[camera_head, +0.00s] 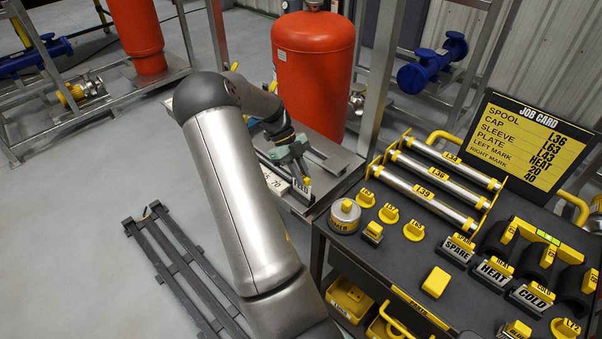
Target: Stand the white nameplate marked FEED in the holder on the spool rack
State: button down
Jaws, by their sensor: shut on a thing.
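My gripper (298,168) is at the left end of the grey metal rack behind the black cart, pointing down. It is shut on a small white nameplate (302,188) whose dark letters appear to read FEED. The plate is upright, with a yellow piece at its top between the fingers. It is at the front edge of the rack (340,158), beside a white strip with numbers (274,180). The holder is not clear, hidden by the plate and gripper; I cannot tell whether the plate touches it.
The black cart (400,262) holds labelled rollers (432,190), yellow-topped parts, and SPARE, HEAT (492,272) and COLD (530,298) plates. A job card (530,145) stands at its back. A red tank (312,75) and steel post (383,75) stand behind the rack.

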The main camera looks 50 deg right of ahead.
jog(key=shift+f+b, duration=0.3)
jog(key=shift+b, duration=0.05)
dwell(0.3)
jog(key=c, duration=1.3)
grip_release()
jog(key=shift+c, duration=0.3)
jog(key=shift+c, duration=0.4)
jog(key=shift+r, duration=0.1)
jog(key=shift+r+p, duration=2.25)
jog(key=shift+r, duration=1.75)
